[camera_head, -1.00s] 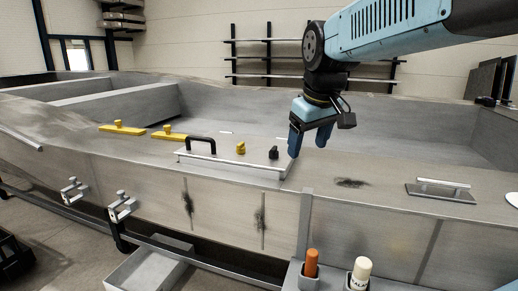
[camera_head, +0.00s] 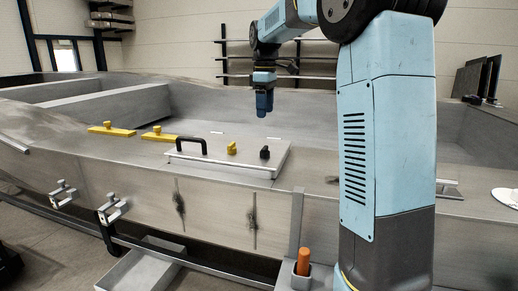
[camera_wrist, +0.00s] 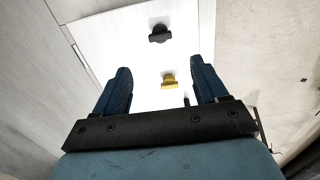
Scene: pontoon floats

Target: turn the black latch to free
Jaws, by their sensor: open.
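The black latch (camera_head: 264,153) is a small knob near the right end of a pale hatch plate (camera_head: 222,165) on the pontoon deck. It also shows in the wrist view (camera_wrist: 160,34), beyond the fingertips at the top middle. A yellow latch (camera_head: 232,148) stands left of it on the same plate and shows between the fingers in the wrist view (camera_wrist: 169,80). My gripper (camera_head: 264,113) hangs above and behind the plate in the head view, pointing down. Its blue fingers are spread and empty in the wrist view (camera_wrist: 164,80), apart from both latches.
A black handle (camera_head: 190,143) stands on the plate's left part. Yellow blocks (camera_head: 112,130) lie on the deck to the left. Clamps (camera_head: 112,207) hang at the front side. An orange cylinder (camera_head: 303,262) stands at the front. The deck right of the plate is partly hidden by my arm.

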